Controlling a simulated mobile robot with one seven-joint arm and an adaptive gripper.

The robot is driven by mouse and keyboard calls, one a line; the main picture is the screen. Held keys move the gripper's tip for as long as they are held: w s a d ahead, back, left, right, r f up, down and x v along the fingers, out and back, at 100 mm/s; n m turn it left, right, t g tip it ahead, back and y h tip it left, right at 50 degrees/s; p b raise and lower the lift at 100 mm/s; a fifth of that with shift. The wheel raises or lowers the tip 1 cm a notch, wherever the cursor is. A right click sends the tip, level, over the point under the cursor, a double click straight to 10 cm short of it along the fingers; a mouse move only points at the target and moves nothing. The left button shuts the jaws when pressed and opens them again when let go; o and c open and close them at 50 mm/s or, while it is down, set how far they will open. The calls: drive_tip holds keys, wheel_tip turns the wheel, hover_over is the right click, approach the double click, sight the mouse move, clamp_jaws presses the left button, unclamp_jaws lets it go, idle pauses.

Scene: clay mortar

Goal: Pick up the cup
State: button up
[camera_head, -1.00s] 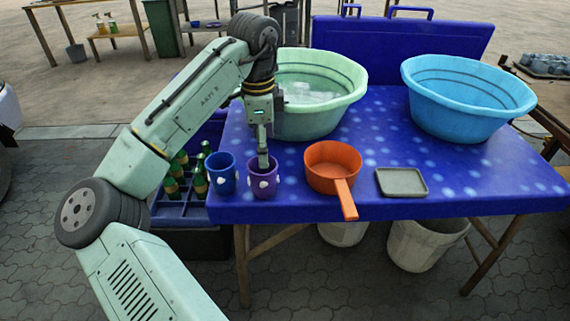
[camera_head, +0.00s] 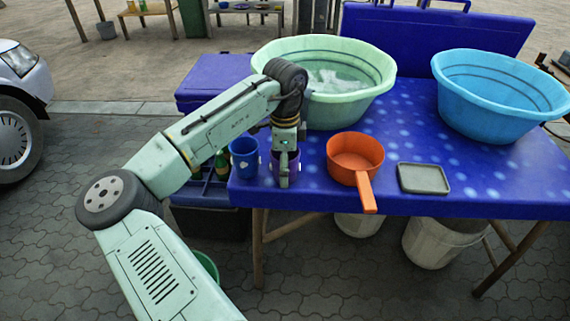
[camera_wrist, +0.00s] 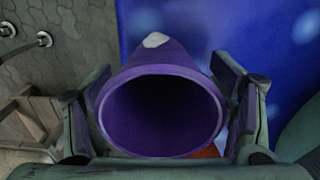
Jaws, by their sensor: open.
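A purple cup (camera_head: 297,164) with pale spots stands near the front left edge of the blue table, mostly hidden by my gripper (camera_head: 284,176). In the wrist view the purple cup (camera_wrist: 160,112) lies between my two fingers, its dark mouth facing the camera. My gripper (camera_wrist: 162,124) is open, with one finger on each side of the cup. I cannot tell whether either finger touches it. A blue cup (camera_head: 244,158) with pale spots stands just left of the purple one.
An orange pan (camera_head: 354,150) lies right of the cups, its handle over the front edge. A grey tray (camera_head: 424,178) is further right. A green basin (camera_head: 322,105) and a blue basin (camera_head: 490,120) stand behind. A crate with green bottles (camera_head: 221,165) is left of the blue table (camera_head: 480,195).

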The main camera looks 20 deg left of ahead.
drive_tip(key=shift+c, duration=0.5)
drive_tip(key=c, duration=1.1)
